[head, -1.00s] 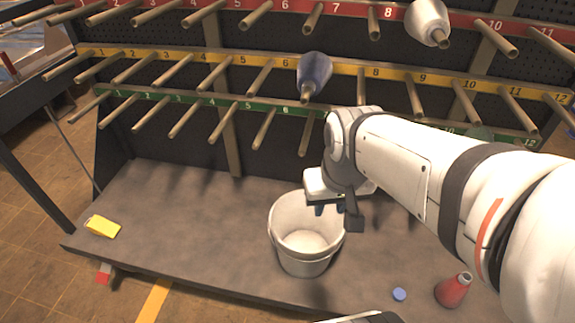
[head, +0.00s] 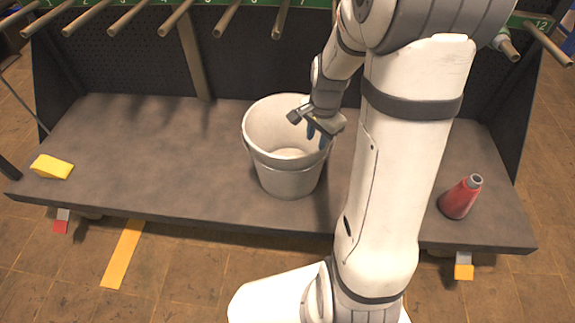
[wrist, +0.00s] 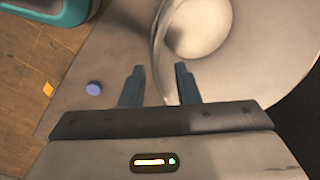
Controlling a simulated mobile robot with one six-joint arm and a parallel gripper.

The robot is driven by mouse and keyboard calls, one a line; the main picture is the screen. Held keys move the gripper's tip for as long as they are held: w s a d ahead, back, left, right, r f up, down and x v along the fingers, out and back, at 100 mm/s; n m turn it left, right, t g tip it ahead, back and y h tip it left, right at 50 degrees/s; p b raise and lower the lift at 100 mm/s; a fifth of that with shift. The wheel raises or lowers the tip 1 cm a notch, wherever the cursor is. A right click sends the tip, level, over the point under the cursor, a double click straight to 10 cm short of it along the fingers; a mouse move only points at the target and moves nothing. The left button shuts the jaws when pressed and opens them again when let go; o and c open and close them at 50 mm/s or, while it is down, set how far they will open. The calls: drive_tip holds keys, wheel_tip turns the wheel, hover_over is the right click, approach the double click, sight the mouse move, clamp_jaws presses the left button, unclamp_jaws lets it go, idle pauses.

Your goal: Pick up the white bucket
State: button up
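The white bucket (head: 290,176) stands upright on the grey shelf, left of my arm in the head view. In the wrist view its wall and inside (wrist: 250,65) fill the upper right. My gripper (head: 318,133) is at the bucket's right rim, pointing down. In the wrist view my gripper (wrist: 160,82) has its two dark blue fingers apart, with the bucket's rim edge running between them. One finger appears over the inside and the other outside. I cannot tell whether either touches the wall.
The grey shelf (head: 120,150) has free room left of the bucket. A yellow block (head: 52,167) lies at its left end and a red bottle (head: 460,198) at the right. A small blue cap (wrist: 94,88) lies outside the bucket. Rack pegs (head: 178,18) jut out above.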

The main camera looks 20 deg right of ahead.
drive_tip(key=m+b, duration=0.1)
hover_over(315, 160)
drive_tip(key=s, duration=0.1)
wheel_tip(315, 160, down, 5)
drive_tip(key=f+b, duration=0.1)
drive_tip(key=f, duration=0.1)
drive_tip(key=f+b, duration=0.1)
drive_tip(key=f, duration=0.1)
drive_tip(key=w+f+b, duration=0.1)
drive_tip(key=f+b, duration=0.1)
drive_tip(key=f, duration=0.1)
drive_tip(key=shift+a, duration=0.15)
drive_tip(key=shift+r, duration=0.15)
drive_tip(key=shift+c, duration=0.3)
clamp_jaws()
idle(0.5)
